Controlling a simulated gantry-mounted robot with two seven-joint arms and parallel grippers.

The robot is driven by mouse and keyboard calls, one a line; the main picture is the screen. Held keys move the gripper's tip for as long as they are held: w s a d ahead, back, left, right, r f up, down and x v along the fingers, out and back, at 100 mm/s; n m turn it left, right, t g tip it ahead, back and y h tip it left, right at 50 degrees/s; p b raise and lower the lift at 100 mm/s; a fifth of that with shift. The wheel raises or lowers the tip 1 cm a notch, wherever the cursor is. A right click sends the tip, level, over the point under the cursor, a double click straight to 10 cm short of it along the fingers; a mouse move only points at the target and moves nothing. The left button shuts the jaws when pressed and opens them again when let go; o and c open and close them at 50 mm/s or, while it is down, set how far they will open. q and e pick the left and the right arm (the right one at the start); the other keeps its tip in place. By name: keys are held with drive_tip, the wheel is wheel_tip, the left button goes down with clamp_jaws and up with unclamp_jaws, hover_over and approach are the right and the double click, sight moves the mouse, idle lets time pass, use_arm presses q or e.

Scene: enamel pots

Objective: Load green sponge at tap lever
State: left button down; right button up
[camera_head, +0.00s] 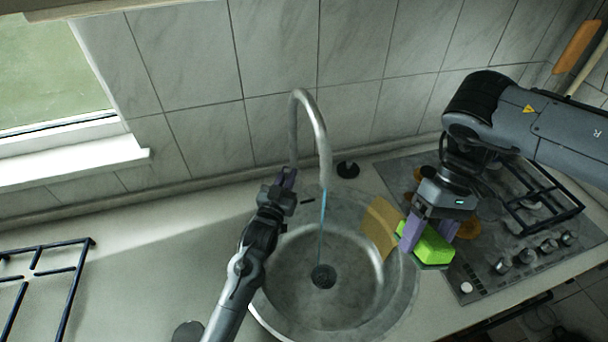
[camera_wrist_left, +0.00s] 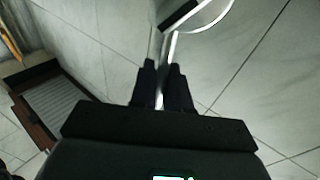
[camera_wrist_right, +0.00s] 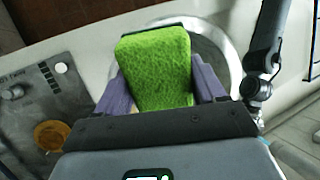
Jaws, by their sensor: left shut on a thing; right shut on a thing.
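The green sponge (camera_head: 432,246) is held by my right gripper (camera_head: 424,236) above the right rim of the round sink. In the right wrist view the sponge (camera_wrist_right: 155,68) sits between the two purple fingers. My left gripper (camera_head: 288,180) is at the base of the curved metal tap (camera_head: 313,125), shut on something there. In the left wrist view its fingers (camera_wrist_left: 164,88) close around a thin metal piece, which looks like the tap lever. The lever is mostly hidden by the fingers in the head view. A thin blue stream of water (camera_head: 322,225) falls from the spout.
The sink (camera_head: 290,262) has a dark drain (camera_head: 323,276). A gas hob (camera_head: 500,225) with knobs lies to the right under my right arm. A tan board or cloth (camera_head: 381,226) is at the sink's right edge.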

use_arm(q)
drive_tip(key=c, duration=1.3)
unclamp_jaws()
drive_tip(key=shift+c, duration=0.2)
drive_tip(key=p+v, duration=0.1)
drive_tip(key=v, duration=1.1)
drive_tip(key=shift+f, duration=0.15)
drive_tip(key=shift+a, duration=0.1)
